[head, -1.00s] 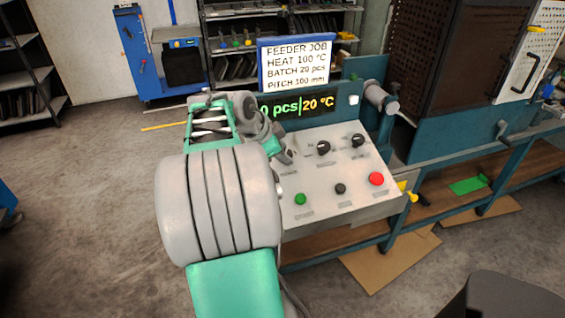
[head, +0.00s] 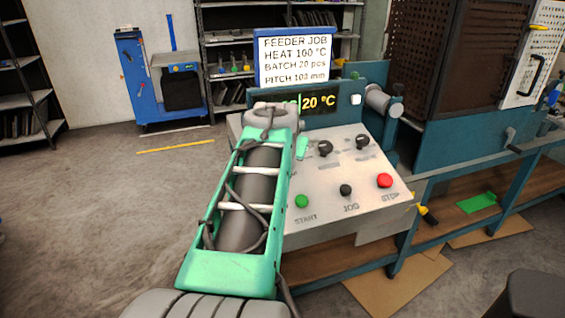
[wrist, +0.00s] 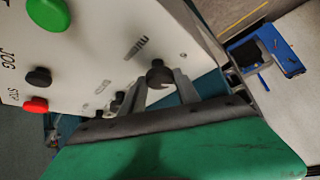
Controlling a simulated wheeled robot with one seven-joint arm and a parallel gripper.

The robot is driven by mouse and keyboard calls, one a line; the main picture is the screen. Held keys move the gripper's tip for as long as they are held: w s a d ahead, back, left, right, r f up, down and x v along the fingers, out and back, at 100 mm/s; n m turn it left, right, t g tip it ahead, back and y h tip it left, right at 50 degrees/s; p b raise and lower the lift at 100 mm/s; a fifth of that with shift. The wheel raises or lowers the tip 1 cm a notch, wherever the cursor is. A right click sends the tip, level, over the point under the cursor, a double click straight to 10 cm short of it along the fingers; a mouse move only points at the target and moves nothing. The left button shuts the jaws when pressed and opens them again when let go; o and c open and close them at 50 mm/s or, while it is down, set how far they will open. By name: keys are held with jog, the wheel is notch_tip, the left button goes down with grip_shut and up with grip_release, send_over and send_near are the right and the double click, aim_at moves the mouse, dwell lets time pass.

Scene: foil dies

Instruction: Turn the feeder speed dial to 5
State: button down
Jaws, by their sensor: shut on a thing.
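In the wrist view a dark round dial (wrist: 157,70) stands on the pale control panel (wrist: 85,60), with small printed text beside it. My gripper (wrist: 162,84) has its two grey fingers on either side of this dial and is shut on it. It is the leftmost dial, at the end of the dial row nearest the green button, and fits the feeder speed dial, but its label is not clearly readable. Its pointer and scale cannot be read. In the head view my arm hides this dial and the fingertips. The panel also shows there (head: 330,185).
Two other black dials (head: 325,148) (head: 362,142) sit to the right. Below are a green START button (head: 302,201), a black JOG button (head: 346,190) and a red STOP button (head: 384,180). A job sign (head: 295,58) stands above the display (head: 322,103), which is partly covered by my arm.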

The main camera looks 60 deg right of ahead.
jog(key=n, duration=0.1)
jog(key=n+t, duration=0.2)
jog(key=shift+s+d+n+y, duration=0.15)
jog(key=shift+s+n+y, duration=0.1)
jog(key=shift+n+y, duration=0.15)
jog(key=shift+n+t+y+p, duration=0.5)
jog(key=shift+n+t, duration=0.3)
jog(key=shift+n, duration=0.9)
jog(key=c, duration=0.9)
grip_release()
jog(key=p+v, duration=0.1)
jog(key=v, duration=0.6)
jog(key=shift+s+r+p, duration=0.25)
jog(key=shift+p, duration=0.05)
